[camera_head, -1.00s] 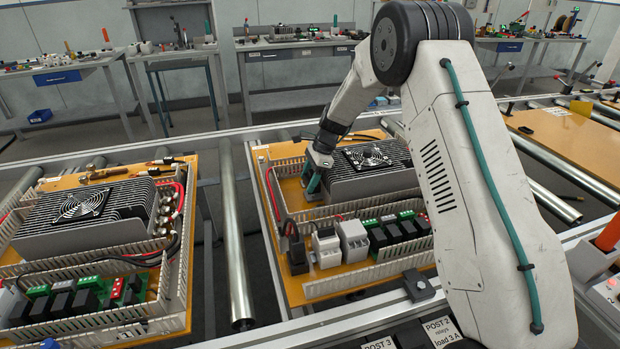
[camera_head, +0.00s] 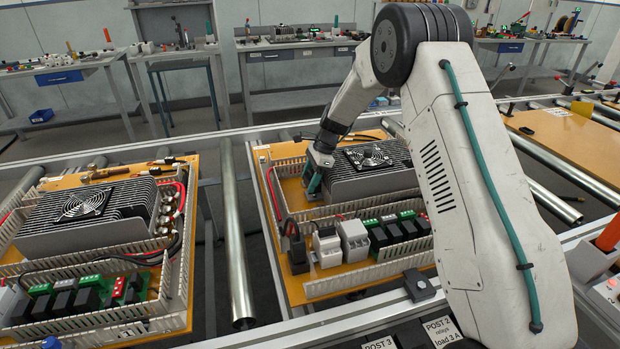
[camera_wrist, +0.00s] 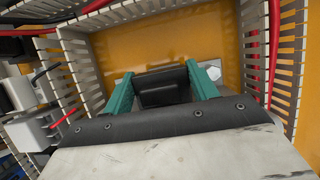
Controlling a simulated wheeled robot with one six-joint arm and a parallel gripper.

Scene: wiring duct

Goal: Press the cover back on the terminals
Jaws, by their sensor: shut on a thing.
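My gripper (camera_wrist: 161,80) has two teal fingers shut on a dark, box-like piece (camera_wrist: 164,88), which looks like the terminal cover. In the head view my gripper (camera_head: 314,183) is low over the orange board (camera_head: 282,207), at the left end of the finned heatsink (camera_head: 372,183). Small pale metal pieces (camera_wrist: 213,73) show beside the fingers in the wrist view. The terminals under the dark piece are hidden. I cannot tell whether the piece touches them.
Slotted white duct walls (camera_wrist: 84,69) stand left and right of my gripper, with a red wire (camera_wrist: 274,45) on the right. Relays (camera_head: 382,238) and pale modules (camera_head: 354,241) stand at the board's front. Another board (camera_head: 106,177) lies to the left, beyond a roller (camera_head: 237,250).

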